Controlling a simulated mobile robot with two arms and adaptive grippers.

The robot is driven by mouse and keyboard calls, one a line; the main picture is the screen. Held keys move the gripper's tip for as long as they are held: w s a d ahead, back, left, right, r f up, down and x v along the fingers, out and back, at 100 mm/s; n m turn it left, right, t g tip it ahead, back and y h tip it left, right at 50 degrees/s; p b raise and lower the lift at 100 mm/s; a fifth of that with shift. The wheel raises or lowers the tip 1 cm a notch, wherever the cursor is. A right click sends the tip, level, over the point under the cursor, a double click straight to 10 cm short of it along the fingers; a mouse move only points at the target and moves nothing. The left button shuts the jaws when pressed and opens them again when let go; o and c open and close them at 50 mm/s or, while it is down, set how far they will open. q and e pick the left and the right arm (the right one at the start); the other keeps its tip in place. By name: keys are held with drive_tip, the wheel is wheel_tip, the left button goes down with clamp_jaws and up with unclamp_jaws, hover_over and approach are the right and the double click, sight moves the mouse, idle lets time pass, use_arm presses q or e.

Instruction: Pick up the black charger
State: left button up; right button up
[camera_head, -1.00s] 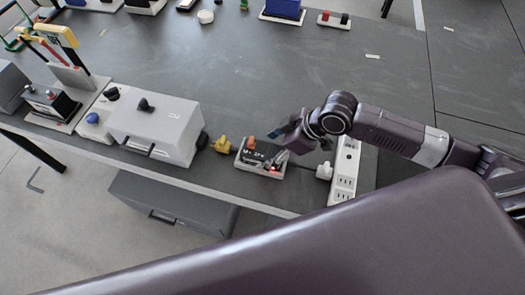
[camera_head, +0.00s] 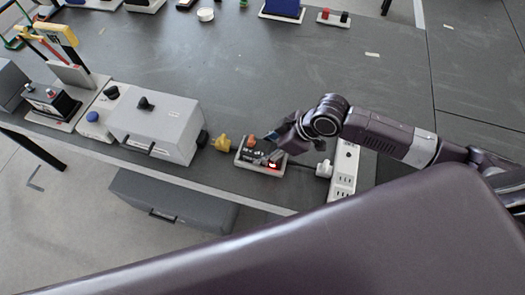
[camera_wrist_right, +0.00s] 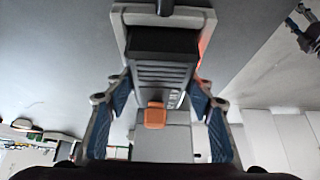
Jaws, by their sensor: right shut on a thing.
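The black charger (camera_head: 247,156) sits in a white base (camera_head: 238,163) near the front edge of the dark table. It has an orange part (camera_head: 251,141) and a lit red display. My right gripper (camera_head: 272,153) reaches it from the right and partly covers it. In the right wrist view, the vented black body of the charger (camera_wrist_right: 161,75) lies between the two blue-padded fingers of my right gripper (camera_wrist_right: 160,100), shut on it. The orange part also shows there (camera_wrist_right: 154,116). My left gripper is not in view.
A white power strip (camera_head: 343,172) with a plug stands right of the charger. A yellow clamp-like piece (camera_head: 221,144) and a large grey box (camera_head: 157,128) stand to its left. The middle of the table is mostly clear.

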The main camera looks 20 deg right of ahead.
sight(266, 149)
drive_tip(key=shift+r, duration=0.15)
wheel_tip(266, 149, up, 20)
drive_tip(key=shift+b, duration=0.4)
